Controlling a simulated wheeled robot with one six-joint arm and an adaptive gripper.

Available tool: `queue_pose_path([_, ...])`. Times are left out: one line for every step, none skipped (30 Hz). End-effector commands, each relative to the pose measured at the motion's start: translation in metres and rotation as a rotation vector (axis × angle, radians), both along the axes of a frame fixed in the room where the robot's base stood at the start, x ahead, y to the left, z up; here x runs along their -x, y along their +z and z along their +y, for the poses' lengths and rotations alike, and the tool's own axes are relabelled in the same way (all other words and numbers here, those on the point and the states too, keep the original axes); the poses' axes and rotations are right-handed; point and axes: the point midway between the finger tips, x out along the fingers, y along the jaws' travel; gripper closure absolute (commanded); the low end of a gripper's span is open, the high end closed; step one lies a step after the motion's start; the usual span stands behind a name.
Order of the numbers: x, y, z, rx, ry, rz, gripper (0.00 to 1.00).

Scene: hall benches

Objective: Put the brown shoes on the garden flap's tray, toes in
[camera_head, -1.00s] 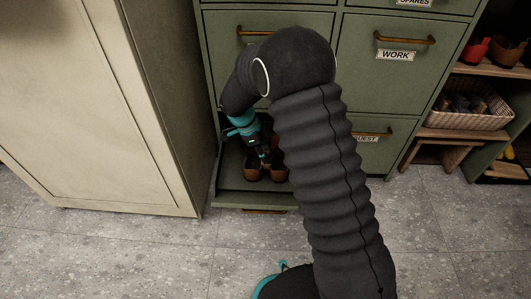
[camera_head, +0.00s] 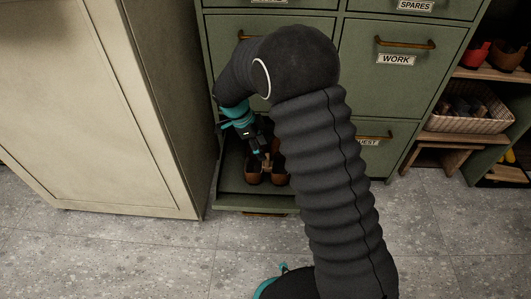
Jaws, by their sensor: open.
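The brown shoes (camera_head: 256,178) stand side by side on the tray of an open flap (camera_head: 235,200) at the bottom left of the green cabinet. My gripper (camera_head: 266,160) is open, pointing down just above and behind the shoes. My arm covers the flap's right part and most of its label, so I cannot read the flap's name. Whether the fingers touch a shoe, and which way the toes point, I cannot tell.
A tall cream cabinet (camera_head: 110,110) stands close on the left. The closed WORK flap (camera_head: 400,75) is to the right. Shelves with a wicker basket (camera_head: 470,115) and red and brown shoes are at far right.

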Motion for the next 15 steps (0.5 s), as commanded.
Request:
queue_pose_path([0.000,0.012,0.005,-0.002,0.002,-0.002,0.42])
queue_pose_path([0.000,0.018,0.007,-0.002,0.002,-0.002,0.42])
queue_pose_path([-0.001,0.025,0.010,-0.002,0.002,-0.004,0.42])
queue_pose_path([-0.001,0.030,0.012,-0.001,0.001,-0.003,0.42])
queue_pose_path([-0.001,0.035,0.014,-0.001,0.001,-0.003,0.42])
queue_pose_path([-0.001,0.041,0.017,-0.001,0.000,-0.002,0.42])
queue_pose_path([-0.001,0.045,0.018,0.000,0.000,-0.002,0.42])
queue_pose_path([-0.001,0.049,0.020,-0.001,0.000,-0.002,0.42])
queue_pose_path([-0.001,0.054,0.022,0.000,0.000,-0.002,0.42])
queue_pose_path([-0.001,0.057,0.023,0.000,-0.001,-0.001,0.42])
queue_pose_path([-0.001,0.060,0.025,0.000,-0.001,-0.001,0.42])
queue_pose_path([-0.001,0.062,0.026,0.000,-0.001,-0.001,0.42])
queue_pose_path([-0.001,0.064,0.027,0.000,-0.001,-0.001,0.42])
queue_pose_path([-0.001,0.066,0.027,0.000,-0.001,-0.001,0.42])
queue_pose_path([-0.001,0.067,0.028,0.001,-0.001,0.000,0.42])
